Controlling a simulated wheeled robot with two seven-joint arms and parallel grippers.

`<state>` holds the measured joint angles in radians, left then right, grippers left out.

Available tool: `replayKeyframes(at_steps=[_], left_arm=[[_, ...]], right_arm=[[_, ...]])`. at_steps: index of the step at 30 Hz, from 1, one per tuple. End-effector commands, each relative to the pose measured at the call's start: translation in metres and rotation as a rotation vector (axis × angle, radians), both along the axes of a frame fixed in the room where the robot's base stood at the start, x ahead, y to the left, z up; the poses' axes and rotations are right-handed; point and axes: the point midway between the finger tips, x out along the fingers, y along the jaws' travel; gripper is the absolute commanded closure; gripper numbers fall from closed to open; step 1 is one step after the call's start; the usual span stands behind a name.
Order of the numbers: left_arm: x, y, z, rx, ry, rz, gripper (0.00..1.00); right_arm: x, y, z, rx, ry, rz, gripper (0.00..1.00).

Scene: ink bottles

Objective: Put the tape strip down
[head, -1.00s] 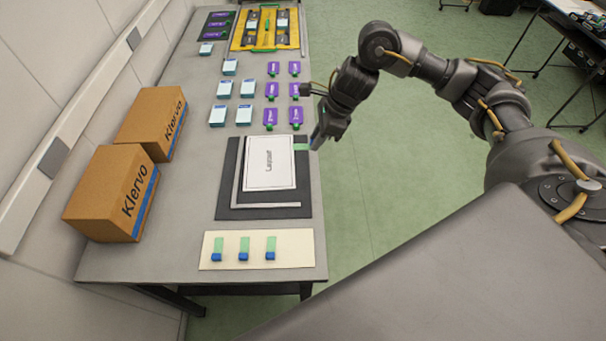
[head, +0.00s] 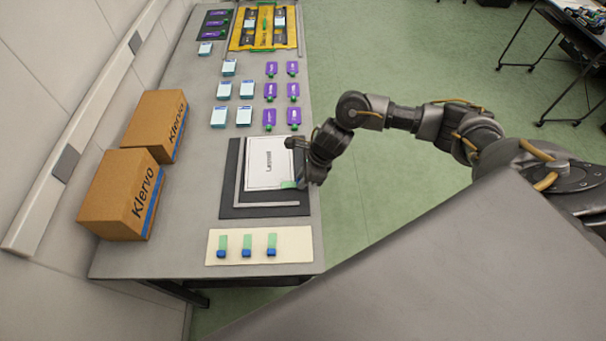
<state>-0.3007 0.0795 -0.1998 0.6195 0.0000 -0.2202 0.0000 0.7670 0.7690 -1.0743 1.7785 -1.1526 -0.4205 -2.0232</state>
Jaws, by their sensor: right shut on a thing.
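My right gripper (head: 299,180) is at the lower right corner of a white printed sheet (head: 268,160). It is shut on a pale green tape strip (head: 287,184), which shows at the fingertips over the sheet's edge. I cannot tell whether the strip touches the sheet. The sheet lies on a grey and dark mat (head: 235,212). Several other green strips with blue ends, such as this tape strip (head: 246,241), lie on a cream board (head: 292,243) near the table's front edge. My left gripper is not in view.
Two cardboard boxes (head: 120,194) stand along the wall at left. A yellow tray (head: 290,40) is at the far end.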

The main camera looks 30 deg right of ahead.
Motion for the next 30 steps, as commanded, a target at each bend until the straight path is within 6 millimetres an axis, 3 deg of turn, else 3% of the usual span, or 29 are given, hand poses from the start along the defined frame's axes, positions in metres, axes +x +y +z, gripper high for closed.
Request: replayKeyframes(at_steps=[14,15,19,30], left_arm=[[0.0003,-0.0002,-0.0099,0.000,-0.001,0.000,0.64],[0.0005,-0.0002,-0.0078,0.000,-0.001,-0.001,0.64],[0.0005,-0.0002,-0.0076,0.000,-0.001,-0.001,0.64],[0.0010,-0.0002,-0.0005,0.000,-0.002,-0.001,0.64]], right_arm=[[0.0003,-0.0003,-0.0075,0.000,-0.001,0.000,0.92],[0.0004,-0.0004,-0.0054,0.000,-0.001,0.000,0.76],[0.0003,-0.0003,-0.0052,0.000,0.000,0.000,0.59],[0.0004,-0.0002,0.0009,0.000,-0.001,0.000,0.59]])
